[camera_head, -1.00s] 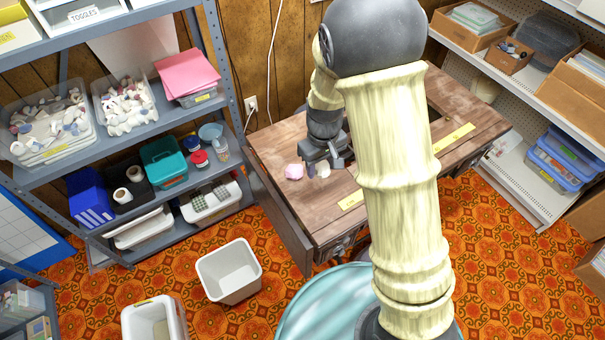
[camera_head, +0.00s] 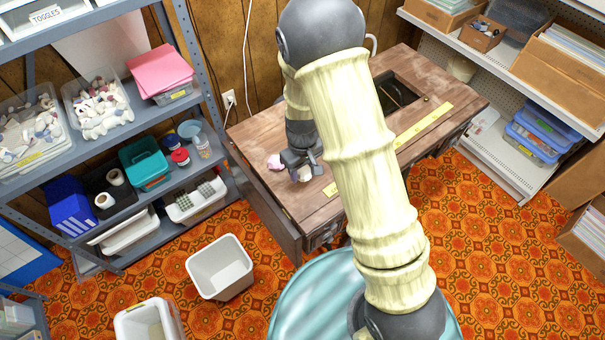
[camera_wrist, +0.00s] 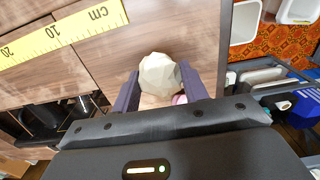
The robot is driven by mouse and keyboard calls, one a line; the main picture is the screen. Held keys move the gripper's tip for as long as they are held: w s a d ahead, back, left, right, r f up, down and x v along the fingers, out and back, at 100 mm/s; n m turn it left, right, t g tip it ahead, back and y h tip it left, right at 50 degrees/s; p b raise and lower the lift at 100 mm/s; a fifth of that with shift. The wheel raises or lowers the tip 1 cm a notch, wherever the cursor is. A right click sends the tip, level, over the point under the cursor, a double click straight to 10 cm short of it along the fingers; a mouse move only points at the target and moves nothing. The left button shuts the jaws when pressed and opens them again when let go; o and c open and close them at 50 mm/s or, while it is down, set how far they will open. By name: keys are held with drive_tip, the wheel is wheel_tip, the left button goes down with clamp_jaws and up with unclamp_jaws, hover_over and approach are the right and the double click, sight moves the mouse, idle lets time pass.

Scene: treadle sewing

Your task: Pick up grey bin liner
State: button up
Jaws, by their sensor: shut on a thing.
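A pale, crumpled, rounded bundle, which looks like the grey bin liner (camera_wrist: 158,74), sits between the two fingers of my gripper (camera_wrist: 159,78) in the wrist view. The fingers are shut on it from both sides. In the head view my gripper (camera_head: 304,171) is low over the left part of the wooden sewing table (camera_head: 335,110), and the pale bundle (camera_head: 305,175) shows below it. I cannot tell whether the bundle touches the tabletop. A pink crumpled piece (camera_head: 274,162) lies just left of it, and a bit of pink (camera_wrist: 179,99) shows behind it in the wrist view.
Yellow measuring tapes (camera_head: 424,124) lie on the tabletop, which has a dark opening (camera_head: 398,92). A white open bin (camera_head: 220,267) and another white container (camera_head: 148,322) stand on the floor to the left. Loaded shelves stand left and right.

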sight(302, 176)
drive_tip(key=shift+f, duration=1.35)
drive_tip(key=shift+f, duration=0.2)
drive_tip(key=o, duration=1)
drive_tip(key=shift+c, duration=0.2)
drive_tip(key=shift+r, duration=0.1)
wheel_tip(302, 176, up, 12)
drive_tip(key=shift+r, duration=0.15)
